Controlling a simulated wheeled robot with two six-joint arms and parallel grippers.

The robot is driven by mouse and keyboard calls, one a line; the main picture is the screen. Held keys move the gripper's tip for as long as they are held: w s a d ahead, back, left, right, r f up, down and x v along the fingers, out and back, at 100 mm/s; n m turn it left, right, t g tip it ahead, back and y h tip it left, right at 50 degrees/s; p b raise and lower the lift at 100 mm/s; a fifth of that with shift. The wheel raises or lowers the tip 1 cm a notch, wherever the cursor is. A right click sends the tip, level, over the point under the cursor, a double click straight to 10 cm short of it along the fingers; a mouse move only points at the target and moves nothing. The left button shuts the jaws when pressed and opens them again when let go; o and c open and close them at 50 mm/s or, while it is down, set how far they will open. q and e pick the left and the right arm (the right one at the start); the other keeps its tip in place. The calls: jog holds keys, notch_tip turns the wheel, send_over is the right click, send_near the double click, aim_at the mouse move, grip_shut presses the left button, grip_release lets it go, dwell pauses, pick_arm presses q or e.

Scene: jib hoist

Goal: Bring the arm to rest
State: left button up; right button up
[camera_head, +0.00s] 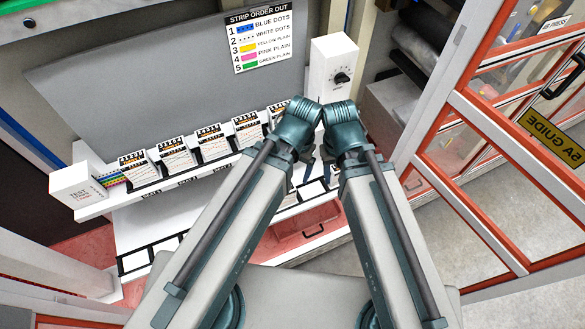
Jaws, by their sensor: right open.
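My two arms reach forward from the bottom edge, and their teal elbow-like joints come close together near the middle of the view. My right gripper (318,172) shows only as small dark fingers in the gap between the arms, above the white shelf area. Its fingers look apart, with nothing seen between them. My left gripper is not seen; my left arm's links cover that area. I cannot tell whether the two arms touch.
A white shelf (97,210) carries several upright strip cards (174,153) and a test strip box (82,189). A white dial box (334,70) stands behind my arms. A strip order sign (262,38) hangs at the back. A red-framed glazed cabinet (473,112) bounds the right.

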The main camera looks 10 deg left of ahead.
pick_arm(q)
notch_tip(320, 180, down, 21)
jog(key=b, duration=2)
jog(key=shift+b, duration=0.4)
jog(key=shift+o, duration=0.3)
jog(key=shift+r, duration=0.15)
